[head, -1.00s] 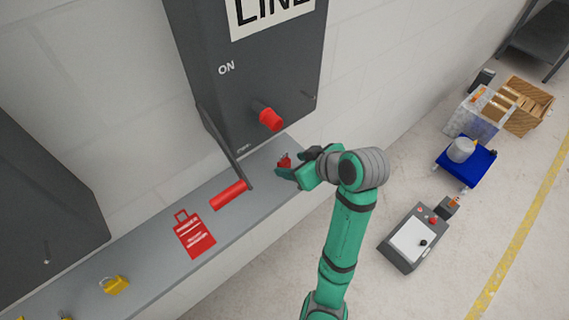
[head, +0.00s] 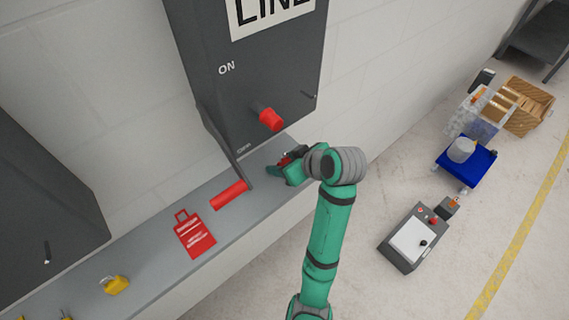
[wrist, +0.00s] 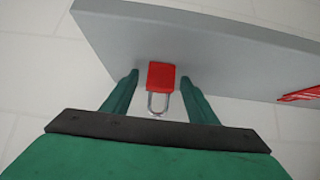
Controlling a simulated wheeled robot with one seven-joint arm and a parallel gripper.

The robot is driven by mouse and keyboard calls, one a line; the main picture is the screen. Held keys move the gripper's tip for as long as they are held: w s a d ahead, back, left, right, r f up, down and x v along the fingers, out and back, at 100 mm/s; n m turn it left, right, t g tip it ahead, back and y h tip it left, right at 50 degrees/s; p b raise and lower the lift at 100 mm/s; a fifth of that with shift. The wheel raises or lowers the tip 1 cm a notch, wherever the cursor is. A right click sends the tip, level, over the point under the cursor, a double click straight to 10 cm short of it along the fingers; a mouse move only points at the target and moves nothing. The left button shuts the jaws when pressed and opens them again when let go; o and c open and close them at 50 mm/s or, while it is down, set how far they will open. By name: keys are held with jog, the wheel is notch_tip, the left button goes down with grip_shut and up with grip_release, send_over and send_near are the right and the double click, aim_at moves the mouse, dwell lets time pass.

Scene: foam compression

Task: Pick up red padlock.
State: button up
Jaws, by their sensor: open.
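The red padlock (wrist: 161,76) lies on the grey shelf between the two fingers of my gripper (wrist: 159,80) in the wrist view, its silver shackle pointing toward my palm. A small gap shows on each side of its body, so the fingers are open around it. In the head view my gripper (head: 279,164) is over the right part of the shelf, and the padlock (head: 285,159) is mostly hidden behind the gripper.
The shelf (head: 165,268) also bears a red tag (head: 195,235) and a yellow padlock (head: 116,285). A dark switch box (head: 265,75) with a red-handled lever (head: 230,195) is on the wall close to my gripper. A blue cart (head: 468,163) stands on the floor at right.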

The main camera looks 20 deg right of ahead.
jog(key=c, duration=1.3)
jog(key=shift+r, duration=0.2)
jog(key=shift+r, duration=1.55)
jog(key=shift+v, duration=1.95)
jog(key=s+d+r, duration=0.1)
jog(key=s+r, duration=0.1)
jog(key=s, duration=0.1)
jog(key=s+d+r, duration=0.1)
jog(key=s+r, duration=0.1)
jog(key=s, duration=0.2)
jog(key=s+d+r, duration=0.2)
jog(key=s, duration=0.1)
jog(key=shift+s+r, duration=0.3)
jog(key=shift+r, duration=0.1)
